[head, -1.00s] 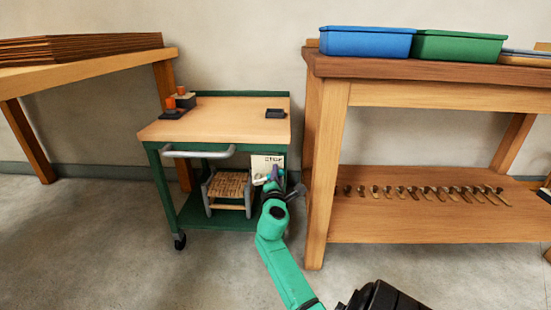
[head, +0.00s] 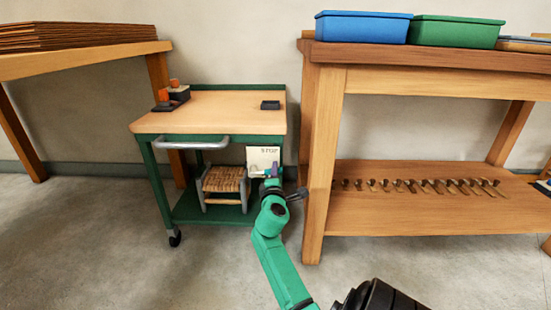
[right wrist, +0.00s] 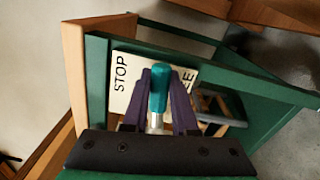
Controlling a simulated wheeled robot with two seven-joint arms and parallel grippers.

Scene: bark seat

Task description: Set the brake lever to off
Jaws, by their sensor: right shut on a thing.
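The brake lever (right wrist: 159,85) has a teal grip on a pale metal stem. In the right wrist view it stands between the purple fingers of my right gripper (right wrist: 160,80), which is shut on it. Behind it is a cream label plate (right wrist: 124,82) reading STOP at its left end; the word at its right end is partly covered, with only its last letters showing. In the head view the plate (head: 262,154) is at the cart's right front, with my right gripper (head: 272,171) at its lower right edge. The lever is hard to make out there. My left gripper is not in view.
The green cart (head: 200,113) has a wooden top, a grey handle (head: 190,143) and a woven stool (head: 223,181) on its lower shelf. A wooden workbench (head: 328,160) stands close to my right arm's right side. The floor in front of the cart is open.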

